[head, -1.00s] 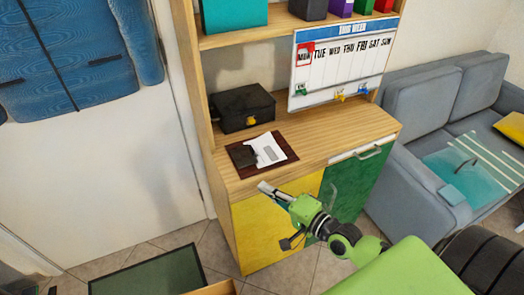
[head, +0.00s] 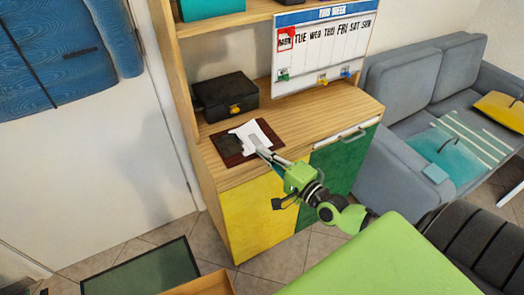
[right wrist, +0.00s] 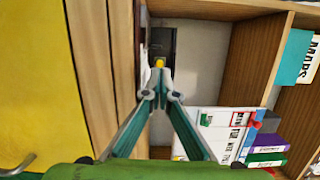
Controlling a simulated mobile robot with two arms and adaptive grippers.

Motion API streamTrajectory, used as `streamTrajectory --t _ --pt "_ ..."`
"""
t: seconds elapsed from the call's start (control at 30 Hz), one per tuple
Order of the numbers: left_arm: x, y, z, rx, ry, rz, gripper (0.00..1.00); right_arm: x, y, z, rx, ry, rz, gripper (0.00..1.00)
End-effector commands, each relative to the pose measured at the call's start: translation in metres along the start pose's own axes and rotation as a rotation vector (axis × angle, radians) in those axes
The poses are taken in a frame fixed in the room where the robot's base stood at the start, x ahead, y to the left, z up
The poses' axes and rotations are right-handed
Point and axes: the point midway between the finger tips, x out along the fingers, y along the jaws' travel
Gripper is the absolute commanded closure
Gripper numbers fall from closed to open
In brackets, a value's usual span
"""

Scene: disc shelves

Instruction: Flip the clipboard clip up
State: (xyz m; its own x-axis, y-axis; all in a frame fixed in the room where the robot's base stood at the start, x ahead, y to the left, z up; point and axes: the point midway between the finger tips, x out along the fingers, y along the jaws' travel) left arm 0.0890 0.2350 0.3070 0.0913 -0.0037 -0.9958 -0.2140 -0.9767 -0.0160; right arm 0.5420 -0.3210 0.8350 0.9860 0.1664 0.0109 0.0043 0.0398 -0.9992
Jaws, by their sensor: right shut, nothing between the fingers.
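The brown clipboard (head: 273,149) lies flat on the wooden cabinet top, with a white sheet (head: 248,131) on it. A dark patch at its left end looks like the clip (head: 229,145); whether it is raised is too small to tell. My right gripper (head: 258,146) reaches in from the front right, its tips over the paper's near edge, to the right of the clip. Its fingers are shut and empty; in the right wrist view the tips (right wrist: 160,95) meet. I cannot tell if they touch the clipboard. My left gripper is not in view.
A black box (head: 225,98) with a yellow latch stands behind the clipboard. A weekly calendar board (head: 325,48) stands at the back right. The shelf's side panel (head: 175,80) rises at the left. Cabinet top right of the clipboard (head: 330,115) is clear.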

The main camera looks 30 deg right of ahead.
Motion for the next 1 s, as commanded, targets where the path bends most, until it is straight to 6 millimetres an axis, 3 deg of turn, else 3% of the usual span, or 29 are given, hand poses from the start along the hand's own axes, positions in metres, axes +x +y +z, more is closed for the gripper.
streamTrajectory --t 0.2,0.43,1.0 --pt "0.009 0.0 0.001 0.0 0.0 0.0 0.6 0.041 0.001 0.0 0.001 0.001 -0.004 1.0" --pt "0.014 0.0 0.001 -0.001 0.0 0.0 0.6 0.07 0.001 0.0 0.0 0.0 -0.001 1.0" --pt "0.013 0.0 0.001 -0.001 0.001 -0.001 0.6 0.078 -0.001 0.0 -0.004 0.0 0.002 1.0"
